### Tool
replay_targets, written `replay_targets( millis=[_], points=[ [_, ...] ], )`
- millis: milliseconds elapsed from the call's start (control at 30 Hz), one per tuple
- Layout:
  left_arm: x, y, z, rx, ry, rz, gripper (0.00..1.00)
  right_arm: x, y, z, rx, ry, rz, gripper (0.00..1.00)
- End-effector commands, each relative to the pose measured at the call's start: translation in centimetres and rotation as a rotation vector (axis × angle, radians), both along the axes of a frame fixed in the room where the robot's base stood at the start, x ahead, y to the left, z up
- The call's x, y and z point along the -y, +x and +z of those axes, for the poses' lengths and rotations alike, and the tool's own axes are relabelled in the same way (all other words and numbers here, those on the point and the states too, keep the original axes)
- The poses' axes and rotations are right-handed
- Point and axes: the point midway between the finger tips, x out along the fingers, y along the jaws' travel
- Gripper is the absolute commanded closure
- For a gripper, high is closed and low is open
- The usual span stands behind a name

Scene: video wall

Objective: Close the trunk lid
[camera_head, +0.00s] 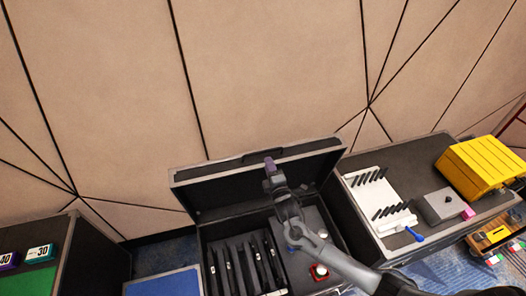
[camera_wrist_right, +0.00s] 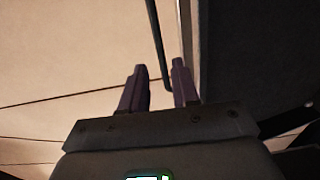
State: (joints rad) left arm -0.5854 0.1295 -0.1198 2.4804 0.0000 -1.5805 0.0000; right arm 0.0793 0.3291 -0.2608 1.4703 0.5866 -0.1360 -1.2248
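The trunk is a dark case whose lid (camera_head: 215,187) stands open, tilted up against the wall side. Its base (camera_head: 205,245) holds several dark upright slabs at the left and a grey insert at the right. My right gripper (camera_head: 268,162) is at the lid's upper edge, in front of its inner face. In the right wrist view the two purple fingers (camera_wrist_right: 158,78) are apart, with a thin dark bar (camera_wrist_right: 157,45) showing between them. The lid (camera_wrist_right: 222,50) fills the right there. I cannot tell whether a finger touches it. My left gripper is not in view.
A dark case top at the right carries a white board (camera_head: 375,205), a grey box (camera_head: 443,205) and a yellow crate (camera_head: 485,165). A blue-topped case (camera_head: 165,284) stands left of the trunk. The panelled wall (camera_head: 260,70) rises close behind the lid.

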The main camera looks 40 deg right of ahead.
Motion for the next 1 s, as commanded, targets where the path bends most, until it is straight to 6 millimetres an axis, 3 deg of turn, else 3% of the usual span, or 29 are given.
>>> replay_targets(
  millis=[300,500,967,1000],
  points=[
    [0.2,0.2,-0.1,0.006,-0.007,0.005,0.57,2.0,4.9,-0.2,0.0,0.001,-0.002,0.7],
    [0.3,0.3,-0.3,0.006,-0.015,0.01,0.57,2.7,6.8,-0.3,0.0,0.0,-0.001,0.7],
    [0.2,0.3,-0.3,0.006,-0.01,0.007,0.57,3.0,7.6,-0.3,-0.001,0.001,0.001,0.7],
    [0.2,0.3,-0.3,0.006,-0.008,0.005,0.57,3.0,7.6,-0.3,-0.001,0.001,0.001,0.75]
  ],
)
